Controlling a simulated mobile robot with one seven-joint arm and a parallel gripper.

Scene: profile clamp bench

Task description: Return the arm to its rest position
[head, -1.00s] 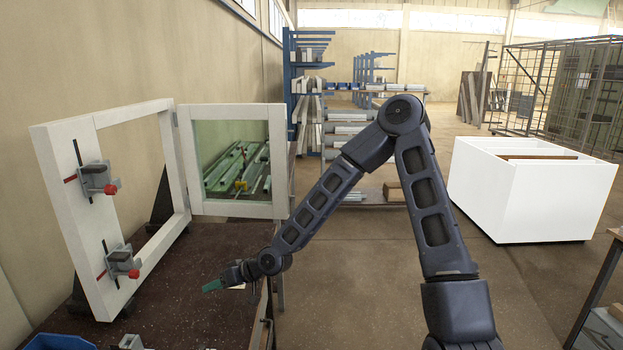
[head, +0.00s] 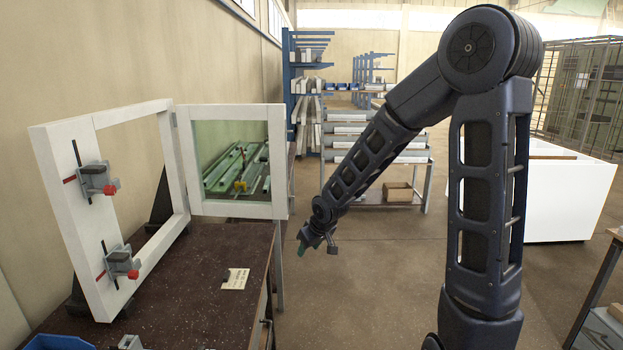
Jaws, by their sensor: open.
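My gripper (head: 302,248) hangs at the end of my dark arm, past the right edge of the bench and over the floor. The white window frame (head: 65,215) stands upright on the bench (head: 200,300). Two clamps with red ends, an upper one (head: 97,181) and a lower one (head: 121,263), sit on its left member. My gripper is apart from both.
A glazed sash (head: 280,160) stands open from the frame toward the bench's right side. A paper card (head: 235,279) lies on the bench top. A white box (head: 570,195) stands on the floor at right. Metal racks (head: 305,60) are behind. Open floor lies right of the bench.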

